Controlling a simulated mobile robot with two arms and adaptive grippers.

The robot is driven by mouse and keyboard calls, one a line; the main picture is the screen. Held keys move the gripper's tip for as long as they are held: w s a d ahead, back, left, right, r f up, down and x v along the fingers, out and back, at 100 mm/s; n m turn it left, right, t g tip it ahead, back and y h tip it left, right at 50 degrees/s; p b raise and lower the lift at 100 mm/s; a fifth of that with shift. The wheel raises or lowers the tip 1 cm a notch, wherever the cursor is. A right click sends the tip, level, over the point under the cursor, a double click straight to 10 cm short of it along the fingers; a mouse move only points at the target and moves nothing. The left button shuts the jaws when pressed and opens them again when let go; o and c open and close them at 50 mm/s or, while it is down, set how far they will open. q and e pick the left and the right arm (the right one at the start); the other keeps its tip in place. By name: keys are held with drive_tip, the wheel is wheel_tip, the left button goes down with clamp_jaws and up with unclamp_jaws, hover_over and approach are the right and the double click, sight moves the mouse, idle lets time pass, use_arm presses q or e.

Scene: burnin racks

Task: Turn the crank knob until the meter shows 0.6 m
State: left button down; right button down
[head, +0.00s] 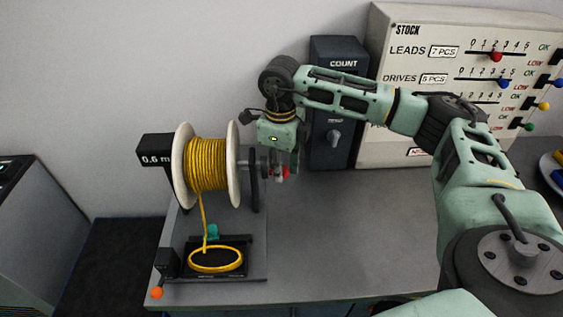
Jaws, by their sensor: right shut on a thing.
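The meter (156,158) is a black box at the left of the winder and reads 0.6 m. A spool (235,165) with white flanges and yellow cord (207,164) stands beside it. Cord runs down from the spool to a yellow loop (216,261) on a black plate. My right gripper (281,172) points down at the right side of the spool, shut on the crank knob, which shows only as a bit of red (286,172). The gripper and the crank parts hide most of the knob. My left gripper is not in view.
A dark COUNT box (338,120) stands behind my right gripper. A cream STOCK panel (420,35) with coloured sliders is at the back right. The grey table (350,240) is clear right of the winder.

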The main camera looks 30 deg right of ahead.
drive_tip(key=shift+s+a, duration=0.35)
drive_tip(key=shift+a, duration=0.05)
drive_tip(key=shift+s+a, duration=0.45)
drive_tip(key=shift+s, duration=0.2)
drive_tip(key=c, duration=1.8)
unclamp_jaws()
drive_tip(key=o, duration=0.3)
drive_tip(key=shift+a+f, duration=0.1)
drive_tip(key=shift+o, duration=0.2)
